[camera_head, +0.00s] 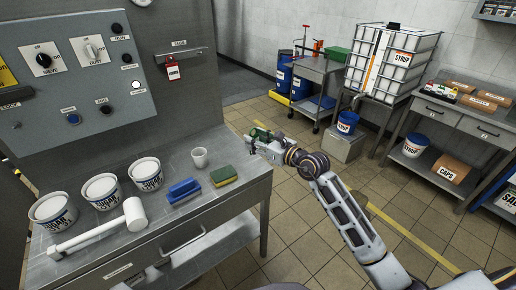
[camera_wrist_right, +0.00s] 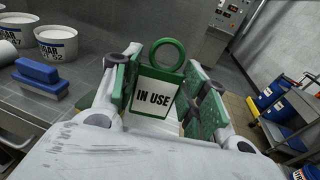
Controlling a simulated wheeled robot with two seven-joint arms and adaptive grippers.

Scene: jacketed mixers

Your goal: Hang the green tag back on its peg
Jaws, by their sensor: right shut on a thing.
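My right gripper (camera_head: 262,140) is shut on the green tag (camera_wrist_right: 171,79). The tag has a green ring at its top and a white face reading "IN USE"; in the right wrist view it stands ring up between the two green-padded fingers. In the head view the gripper is past the right edge of the bench, and only a little green shows there. A tag rail (camera_head: 180,54) is on the grey wall panel at upper left, with a red tag (camera_head: 172,71) hanging under it. I cannot make out a separate empty peg. My left gripper is out of view.
The bench (camera_head: 222,205) holds white tubs (camera_head: 100,188), a white mallet (camera_head: 134,214), a blue brush (camera_head: 184,190), a green-yellow sponge (camera_head: 223,176) and a cup (camera_head: 199,158). A control panel (camera_head: 75,70) is at left.

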